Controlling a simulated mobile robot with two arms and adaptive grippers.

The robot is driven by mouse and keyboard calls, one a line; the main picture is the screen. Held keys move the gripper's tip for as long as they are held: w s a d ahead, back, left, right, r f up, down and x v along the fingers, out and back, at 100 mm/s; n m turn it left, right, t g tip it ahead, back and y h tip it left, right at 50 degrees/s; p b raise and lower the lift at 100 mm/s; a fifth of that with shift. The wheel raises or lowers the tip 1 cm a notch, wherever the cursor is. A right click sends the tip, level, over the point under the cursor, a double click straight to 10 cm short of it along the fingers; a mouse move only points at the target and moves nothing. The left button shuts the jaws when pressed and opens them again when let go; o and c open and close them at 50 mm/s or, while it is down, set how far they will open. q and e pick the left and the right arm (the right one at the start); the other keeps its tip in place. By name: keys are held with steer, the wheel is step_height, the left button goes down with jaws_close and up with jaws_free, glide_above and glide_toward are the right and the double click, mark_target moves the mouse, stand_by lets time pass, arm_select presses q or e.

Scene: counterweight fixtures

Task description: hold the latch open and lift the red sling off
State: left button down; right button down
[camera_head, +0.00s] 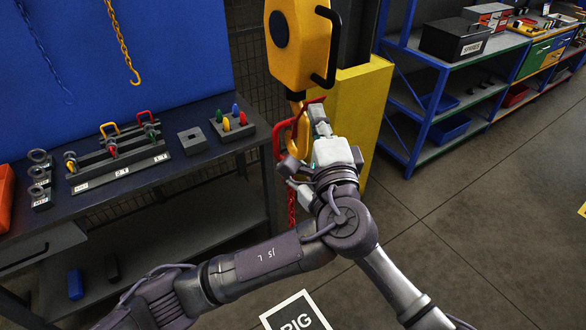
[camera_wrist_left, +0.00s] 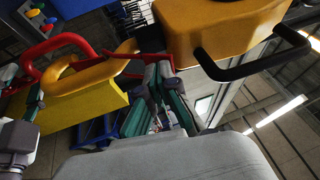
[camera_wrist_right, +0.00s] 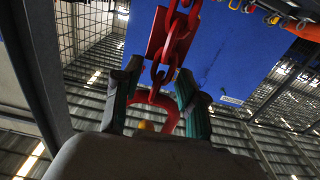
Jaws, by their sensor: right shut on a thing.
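A yellow hook (camera_head: 300,126) hangs under the yellow hoist block (camera_head: 293,40). The red latch (camera_wrist_left: 132,64) lies at the hook's mouth in the left wrist view. In the right wrist view my right gripper (camera_wrist_right: 156,92) is shut on the sling's red ring (camera_wrist_right: 158,100), with chain links and a red tag in view. The left gripper and arm hide part of the hook in the head view.
A yellow column (camera_head: 355,110) stands behind the hook. A dark bench (camera_head: 110,215) with a rack of coloured-handled tools and a block of coloured pegs is at left. Blue shelving (camera_head: 440,70) is at right.

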steer(key=shift+r+x, duration=0.15)
steer(key=shift+x, duration=0.95)
steer(key=shift+r+x, duration=0.2)
steer(key=shift+x, duration=0.9)
steer(key=shift+a, duration=0.1)
steer(key=shift+w+a, duration=0.1)
steer(key=w+a+f, duration=0.2)
steer(key=w+a, duration=0.1)
steer(key=w, duration=0.3)
steer(key=shift+w+a, duration=0.25)
steer(key=shift+a, duration=0.05)
